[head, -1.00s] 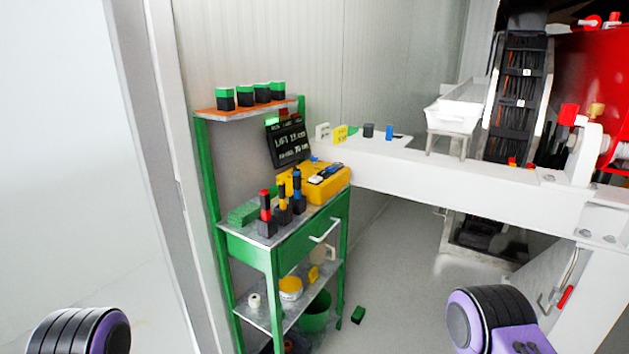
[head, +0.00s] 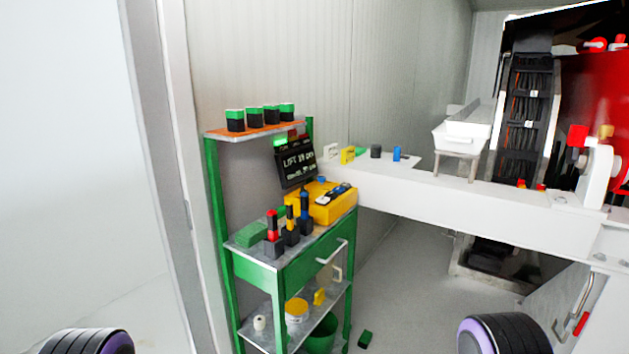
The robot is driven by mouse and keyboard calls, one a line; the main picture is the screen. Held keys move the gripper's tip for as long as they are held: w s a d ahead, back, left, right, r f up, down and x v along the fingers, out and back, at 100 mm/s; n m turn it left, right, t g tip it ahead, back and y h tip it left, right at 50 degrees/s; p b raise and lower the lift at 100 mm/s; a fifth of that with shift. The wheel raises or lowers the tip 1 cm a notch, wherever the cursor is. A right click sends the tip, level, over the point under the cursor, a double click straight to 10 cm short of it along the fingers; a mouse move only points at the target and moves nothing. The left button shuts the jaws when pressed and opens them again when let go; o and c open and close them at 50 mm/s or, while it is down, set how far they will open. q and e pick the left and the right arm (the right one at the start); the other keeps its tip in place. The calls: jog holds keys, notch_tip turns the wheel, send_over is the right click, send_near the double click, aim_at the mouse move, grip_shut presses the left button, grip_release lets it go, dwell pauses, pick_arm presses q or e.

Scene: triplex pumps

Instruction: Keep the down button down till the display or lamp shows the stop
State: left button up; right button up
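The display (head: 297,167) is a small black panel with white text at the back of the green cart. Its top line seems to read "LIFT" with a number in cm, too blurred to be sure. A green lamp (head: 280,142) is lit at its upper left, and a dark red patch shows at its upper right. A yellow box (head: 312,211) with dark and blue items on top stands on the cart below the display. I cannot make out which part is the down button. Both arms show only as rounded black and purple links at the bottom edge; neither gripper shows.
The green cart (head: 283,278) carries several upright tools and a top shelf (head: 258,131) with several green-black blocks. A white beam (head: 450,203) runs right from the cart, with small parts and a white trough (head: 461,137) on it.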

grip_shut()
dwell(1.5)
